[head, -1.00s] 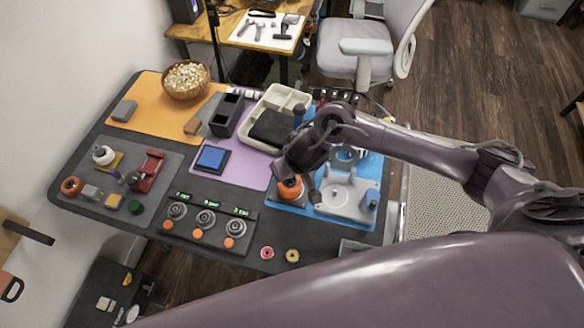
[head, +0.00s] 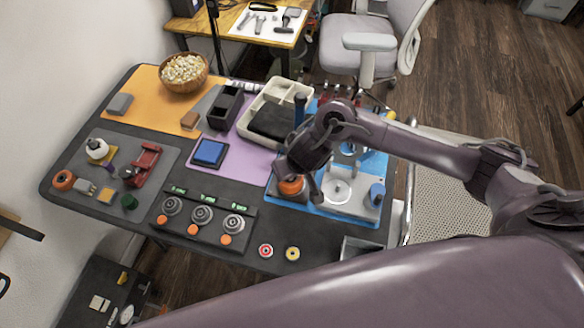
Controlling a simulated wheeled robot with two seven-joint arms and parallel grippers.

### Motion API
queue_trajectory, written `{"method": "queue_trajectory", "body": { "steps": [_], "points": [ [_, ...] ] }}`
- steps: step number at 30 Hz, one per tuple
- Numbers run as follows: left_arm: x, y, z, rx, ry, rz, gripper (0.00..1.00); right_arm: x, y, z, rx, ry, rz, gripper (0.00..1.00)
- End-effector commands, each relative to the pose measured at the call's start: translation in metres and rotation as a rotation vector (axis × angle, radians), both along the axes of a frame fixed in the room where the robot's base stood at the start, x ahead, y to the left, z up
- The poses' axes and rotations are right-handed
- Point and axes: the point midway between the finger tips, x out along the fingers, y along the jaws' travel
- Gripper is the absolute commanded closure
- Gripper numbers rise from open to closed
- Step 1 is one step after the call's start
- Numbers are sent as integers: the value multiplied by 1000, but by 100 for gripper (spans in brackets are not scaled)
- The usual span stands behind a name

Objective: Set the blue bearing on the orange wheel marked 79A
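An orange wheel (head: 291,187) sits on the left part of the blue mat (head: 284,204), right under my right gripper (head: 303,180). The gripper points down at it and hides part of its top. I cannot tell whether its fingers are open or shut, or whether they hold anything. Another orange wheel (head: 64,180) lies at the far left of the table. No 79A marking is readable on either. I cannot make out a blue bearing for sure; it may be hidden by the gripper. My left gripper is not in view.
A grey fixture (head: 340,193) and a blue knob-like part (head: 376,194) stand right of the gripper. A red ring (head: 266,250) and a yellow ring (head: 292,253) lie near the front edge. A dial panel (head: 187,232) and a cream tray (head: 260,96) are nearby.

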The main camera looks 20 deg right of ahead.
Motion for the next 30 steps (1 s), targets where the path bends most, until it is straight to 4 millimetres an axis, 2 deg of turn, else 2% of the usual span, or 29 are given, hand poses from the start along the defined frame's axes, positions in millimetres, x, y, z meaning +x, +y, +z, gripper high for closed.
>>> {"method": "queue_trajectory", "body": {
  "steps": [15, 30],
  "points": [
    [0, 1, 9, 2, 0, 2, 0, 0, 0, 1, 0, 1, -1, 100],
    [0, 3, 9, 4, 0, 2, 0, 0, 0, 0, 0, 0, 0, 100]
  ]
}}
